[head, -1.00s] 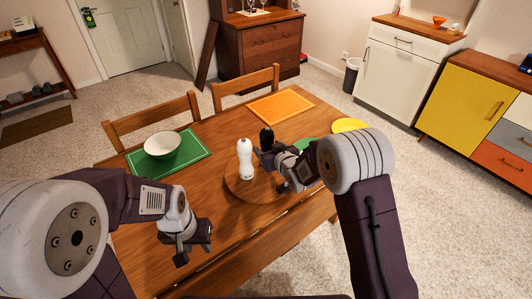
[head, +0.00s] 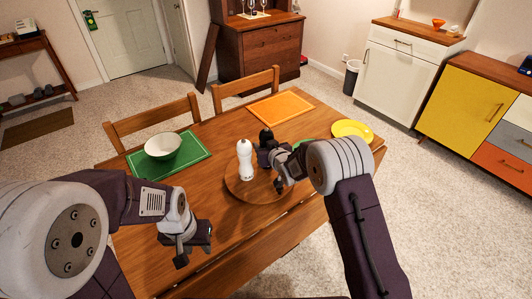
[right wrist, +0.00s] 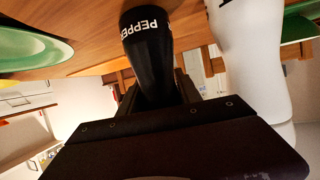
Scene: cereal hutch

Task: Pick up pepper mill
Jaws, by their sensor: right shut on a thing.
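The black pepper mill (head: 266,136) stands on the round wooden turntable (head: 236,188), partly hidden by my right gripper. In the right wrist view the black mill (right wrist: 147,50) shows the word PEPPER and sits between my right jaws. My right gripper (head: 268,156) is shut on it; the fingertips are mostly hidden. A white mill (head: 245,160) stands upright close beside it, to the left in the head view and to the right in the right wrist view (right wrist: 250,60). My left gripper (head: 194,252) is open and empty over the near left of the table.
A green placemat (head: 195,171) with a white bowl (head: 163,146) lies at left. An orange placemat (head: 280,107) lies at the far side. A yellow plate (head: 352,130) is at right. Two chairs (head: 160,117) stand behind the table. The left front tabletop is clear.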

